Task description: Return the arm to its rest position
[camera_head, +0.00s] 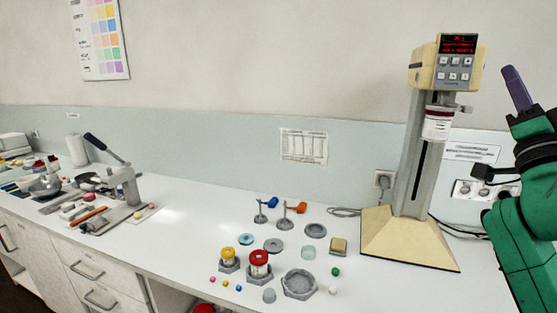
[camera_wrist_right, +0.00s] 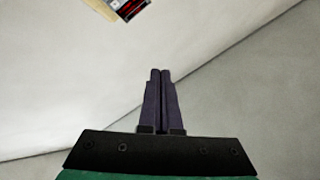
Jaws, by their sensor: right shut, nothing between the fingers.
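My right gripper (camera_head: 515,88) is raised at the right edge of the head view, to the right of the mill, with its purple fingers pointing up. In the right wrist view the two fingers (camera_wrist_right: 160,75) are together and nothing is held between them. The mill (camera_head: 405,170) has a cream head with a red display and a cream base, and a jar (camera_head: 437,124) with a dark red lid hangs at its clamp. The gripper is apart from the mill. A corner of the mill head (camera_wrist_right: 125,8) shows at the top of the wrist view. My left gripper is not in view.
The white counter (camera_head: 190,235) carries two lidded jars (camera_head: 259,262), a grey hexagonal dish (camera_head: 299,284), and small parts left of the mill base. A lever press (camera_head: 123,185) stands farther left. Wall sockets (camera_head: 483,190) and cables are behind my right arm.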

